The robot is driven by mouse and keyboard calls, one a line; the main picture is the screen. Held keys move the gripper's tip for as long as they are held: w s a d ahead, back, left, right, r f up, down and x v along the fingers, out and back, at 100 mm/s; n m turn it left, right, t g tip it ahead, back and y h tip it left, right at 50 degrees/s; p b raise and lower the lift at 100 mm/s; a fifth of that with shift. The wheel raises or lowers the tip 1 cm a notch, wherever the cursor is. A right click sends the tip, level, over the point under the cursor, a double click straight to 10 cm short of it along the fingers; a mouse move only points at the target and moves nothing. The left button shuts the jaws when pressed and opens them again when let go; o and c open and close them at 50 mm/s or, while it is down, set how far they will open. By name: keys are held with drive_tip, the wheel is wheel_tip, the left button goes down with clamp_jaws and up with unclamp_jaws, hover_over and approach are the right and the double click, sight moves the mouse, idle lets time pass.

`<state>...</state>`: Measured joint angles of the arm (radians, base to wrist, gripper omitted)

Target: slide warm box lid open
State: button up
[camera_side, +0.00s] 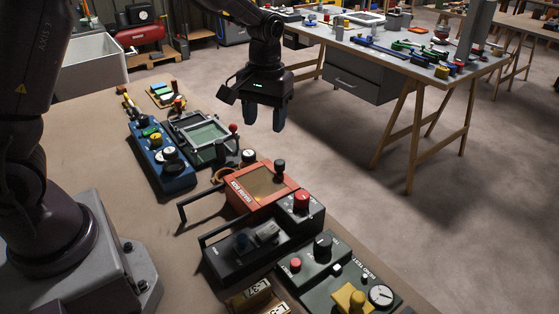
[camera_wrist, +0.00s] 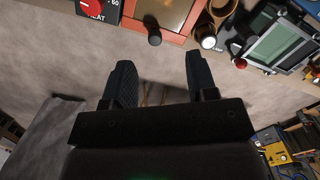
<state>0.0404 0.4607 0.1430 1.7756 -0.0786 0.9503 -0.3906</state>
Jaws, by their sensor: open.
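The warm box (camera_side: 240,196) is an orange-red box with lettering on its side, standing on the bench in the side view. Its top lid (camera_side: 264,182) has a brownish panel and a black knob (camera_side: 280,165) near the far right corner. In the wrist view the box (camera_wrist: 190,22) is at the top edge, partly cut off, with the knob (camera_wrist: 154,39) at its lower edge. My gripper (camera_side: 265,118) is open and empty, raised above and apart from the box. In the wrist view its fingers (camera_wrist: 158,68) point toward the knob, which appears between and beyond the tips.
A dark unit with a red knob (camera_side: 301,201) sits beside the box. A framed tray unit (camera_side: 205,135) and a blue control box (camera_side: 160,155) stand on the other side. A long black handle (camera_side: 226,226) sticks up in front. Open floor (camera_side: 400,235) lies past the bench edge.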

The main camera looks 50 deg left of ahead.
sight(279, 162)
drive_tip(key=w+f+n, duration=0.1)
drive_tip(key=f, duration=0.3)
drive_tip(key=w+f+n, duration=0.1)
drive_tip(key=f, duration=0.3)
drive_tip(key=w+f+n, duration=0.1)
drive_tip(key=w+f, duration=0.1)
drive_tip(key=f, duration=0.3)
drive_tip(key=shift+a, duration=0.3)
drive_tip(key=shift+s, duration=0.1)
clamp_jaws()
